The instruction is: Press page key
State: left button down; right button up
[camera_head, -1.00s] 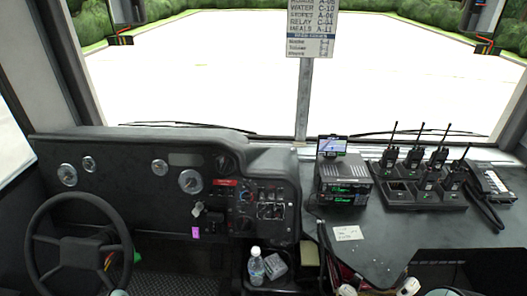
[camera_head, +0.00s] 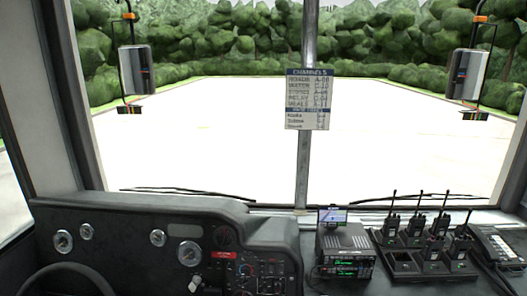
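A page key cannot be picked out at this size. A dark radio unit (camera_head: 345,244) with green lit displays on its front stands on the right part of the dashboard, with a small lit screen (camera_head: 332,215) on top. A keyed phone-like unit (camera_head: 497,246) with pale keys sits at the far right, cut by the picture's edge. Neither of my grippers is in view.
Several handheld radios stand in a dark charger tray (camera_head: 403,263) between the radio unit and the keyed unit. A channels sign (camera_head: 308,99) hangs on the windscreen post. The steering wheel (camera_head: 62,281) and gauges are at the lower left.

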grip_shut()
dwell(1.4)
